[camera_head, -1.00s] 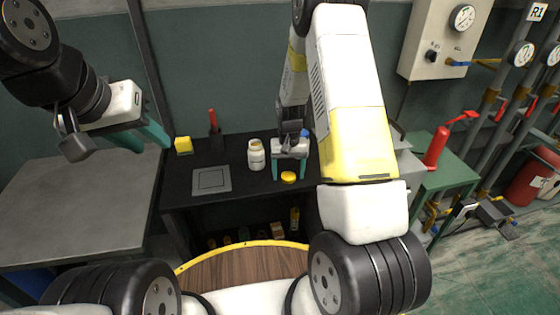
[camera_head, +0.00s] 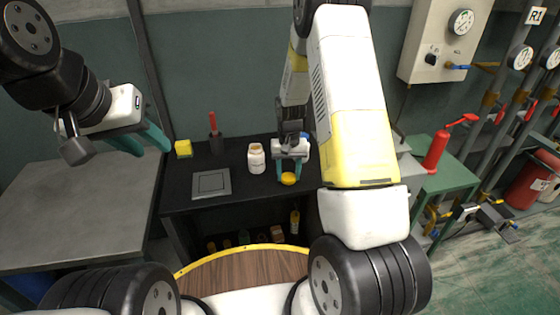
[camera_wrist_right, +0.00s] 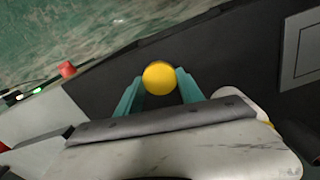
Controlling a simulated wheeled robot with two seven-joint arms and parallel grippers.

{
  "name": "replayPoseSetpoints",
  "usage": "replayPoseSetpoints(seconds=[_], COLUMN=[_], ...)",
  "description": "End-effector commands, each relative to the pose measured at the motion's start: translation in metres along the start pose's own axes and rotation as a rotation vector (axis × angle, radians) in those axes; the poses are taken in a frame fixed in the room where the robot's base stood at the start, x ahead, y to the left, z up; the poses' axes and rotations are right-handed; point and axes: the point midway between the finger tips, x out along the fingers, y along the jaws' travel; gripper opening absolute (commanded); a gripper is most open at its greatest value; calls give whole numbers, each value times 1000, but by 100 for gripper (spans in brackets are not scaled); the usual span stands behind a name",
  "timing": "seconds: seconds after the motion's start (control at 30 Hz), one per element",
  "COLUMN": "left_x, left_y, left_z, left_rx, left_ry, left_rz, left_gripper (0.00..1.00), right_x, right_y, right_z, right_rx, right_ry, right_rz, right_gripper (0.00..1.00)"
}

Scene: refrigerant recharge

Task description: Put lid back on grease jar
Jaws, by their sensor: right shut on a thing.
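The grease jar (camera_head: 256,158) is a white jar standing upright and open on the black bench, left of my right gripper. The yellow lid (camera_head: 288,179) is at the bench's front part, between the fingertips of my right gripper (camera_head: 289,176). In the right wrist view the lid (camera_wrist_right: 159,78) sits between the two teal fingers, and the gripper (camera_wrist_right: 158,88) is shut on it. I cannot tell whether the lid still touches the bench. My left gripper (camera_head: 142,142) is open and empty, raised at the left above the grey table.
A grey table (camera_head: 70,205) stands left. A green stand with a red bottle (camera_head: 436,150) is at the right.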

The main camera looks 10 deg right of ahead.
Motion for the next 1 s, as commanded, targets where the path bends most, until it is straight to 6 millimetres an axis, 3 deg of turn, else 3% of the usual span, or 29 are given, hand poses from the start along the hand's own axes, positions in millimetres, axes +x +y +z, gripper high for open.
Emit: replayPoseSetpoints(seconds=[0.17, 0.7, 1.0], left_x=[0, 0, 0], left_y=[0, 0, 0], left_z=[0, 0, 0], left_rx=[0, 0, 0], left_ry=[0, 0, 0], left_rz=[0, 0, 0], left_gripper=[36, 36, 36], right_x=[-26, -36, -39], right_y=[0, -46, -56], right_z=[-1, 122, 149], right_rx=[0, -5, -1], right_ry=[3, -2, -1], right_rz=[-1, 0, 0], right_gripper=[8, 8, 8])
